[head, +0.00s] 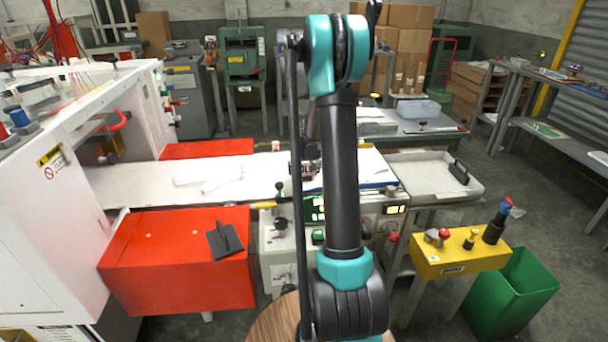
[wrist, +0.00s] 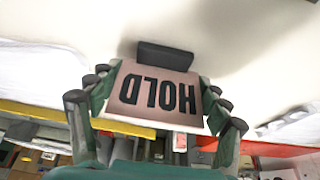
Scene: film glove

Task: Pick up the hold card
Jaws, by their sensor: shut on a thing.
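The hold card (wrist: 158,97) is a pinkish card with the black word HOLD, upside down in the wrist view. A dark block (wrist: 165,57) shows at its far end. My gripper (wrist: 158,82) has its fingers on both sides of the card and is shut on it. A broad white surface fills the picture beyond the card; I cannot tell whether the card touches it. In the head view my dark and teal arm hides most of the gripper, and I cannot make out the card clearly there.
A white belt (head: 135,187) carries pale gloves (head: 218,176) left of my arm. A red box (head: 180,262) with a dark handled plate (head: 224,241) stands in front. A yellow control box (head: 458,256) and green bin (head: 512,292) stand right. A tray (head: 410,172) holds a black handled object (head: 459,172).

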